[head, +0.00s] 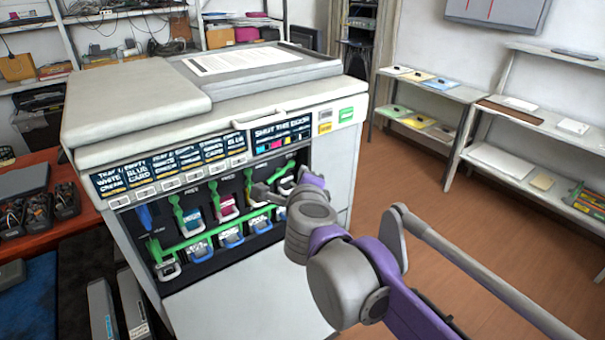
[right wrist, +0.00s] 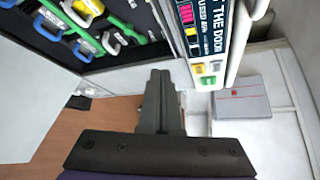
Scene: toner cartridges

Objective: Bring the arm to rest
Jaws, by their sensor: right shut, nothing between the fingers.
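My right arm reaches in from the lower right of the head view, purple and grey, toward the printer's open front. My right gripper (head: 262,190) is in front of the cartridge bay, at its right part. In the right wrist view the gripper (right wrist: 160,75) has its fingers together with nothing between them, below the bay and beside the label strip. The large grey printer (head: 135,105) stands open, with several cartridges and green levers (head: 180,215) in its bay. My arm hides part of the bay's right side. My left gripper is in neither view.
An open white panel (head: 250,295) juts out below the bay. A red-brown table (head: 50,225) with dark cartridges stands at the left. White shelves (head: 510,165) line the right wall. The wooden floor (head: 440,215) between printer and shelves is clear.

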